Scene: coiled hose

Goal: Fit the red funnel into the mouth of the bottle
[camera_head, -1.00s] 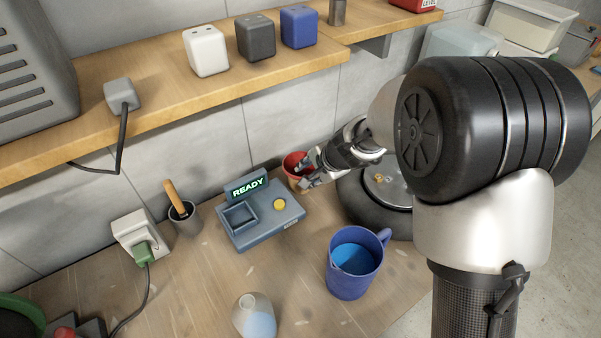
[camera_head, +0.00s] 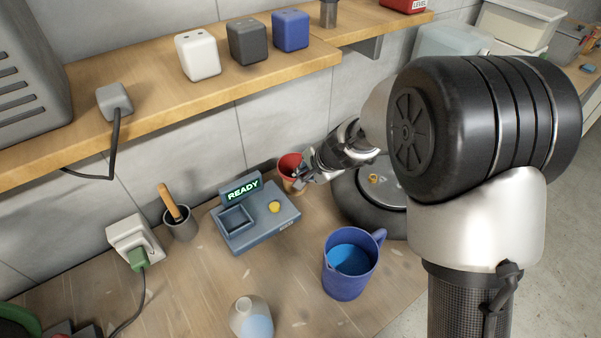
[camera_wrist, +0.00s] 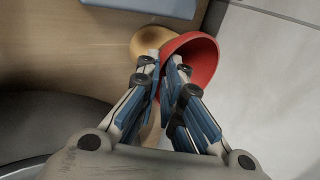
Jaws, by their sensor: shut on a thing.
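The red funnel (camera_head: 288,162) is near the wall, behind the blue mug. My gripper (camera_head: 299,179) is shut on its side. In the wrist view the funnel's wide red bowl (camera_wrist: 201,62) opens upward, with my fingertips (camera_wrist: 166,62) at its edge. A round tan piece (camera_wrist: 148,40) shows beside and below it; I cannot tell whether they touch. The funnel's spout is hidden. The bottle (camera_head: 251,318) stands at the front of the bench, apart from my gripper. It is pale and translucent with light blue in its lower part.
A blue mug (camera_head: 346,280) with blue liquid stands between funnel and bottle, to the right. A blue-grey device (camera_head: 270,229) reading READY is left of the funnel. A dark round object (camera_head: 368,208) is beside my gripper. A grey cup (camera_head: 182,229) stands further left. A shelf overhangs behind.

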